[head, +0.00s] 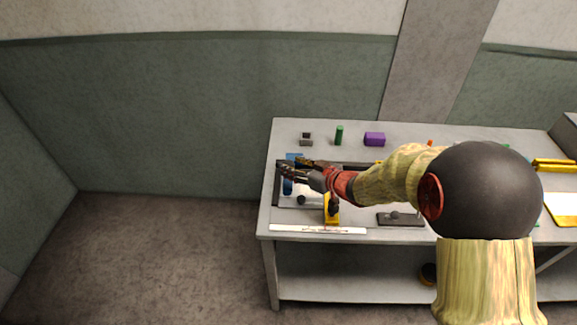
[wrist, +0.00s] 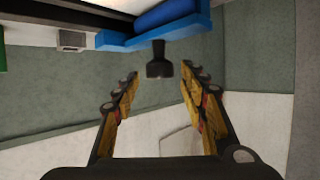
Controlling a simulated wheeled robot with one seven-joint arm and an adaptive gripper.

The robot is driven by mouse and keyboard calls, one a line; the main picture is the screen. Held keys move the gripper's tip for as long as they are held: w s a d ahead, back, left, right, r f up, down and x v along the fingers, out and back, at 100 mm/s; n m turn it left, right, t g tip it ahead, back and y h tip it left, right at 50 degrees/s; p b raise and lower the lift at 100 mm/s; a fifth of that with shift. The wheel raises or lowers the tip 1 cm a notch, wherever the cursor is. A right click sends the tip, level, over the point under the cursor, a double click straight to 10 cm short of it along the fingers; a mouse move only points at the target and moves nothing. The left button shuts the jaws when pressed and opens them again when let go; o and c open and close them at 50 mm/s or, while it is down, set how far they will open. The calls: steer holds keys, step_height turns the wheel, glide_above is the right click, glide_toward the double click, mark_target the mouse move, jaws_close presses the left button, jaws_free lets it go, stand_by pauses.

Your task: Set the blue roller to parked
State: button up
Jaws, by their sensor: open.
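The blue roller (wrist: 165,13) shows at the top of the wrist view, lying in a blue holder (wrist: 112,42). A short black handle (wrist: 158,62) sticks out from the holder, between and a little beyond my fingertips. My gripper (wrist: 158,77) is open, one finger on each side of the handle's line, with nothing visibly held. In the head view my gripper (head: 302,170) is over the left end of the bench and partly covers the blue assembly (head: 288,186). Whether the fingers touch the handle cannot be told.
The bench (head: 385,240) has a dark-framed tray with a yellow part (head: 331,212) in it. A green cylinder (head: 339,135), a purple block (head: 374,139) and a grey block (head: 306,139) stand behind. A dark plate (head: 400,219) with a knob lies to the right.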

steer(key=shift+b+x, duration=0.35)
steer(key=shift+x, duration=1)
steer(key=shift+c, duration=0.8)
jaws_close()
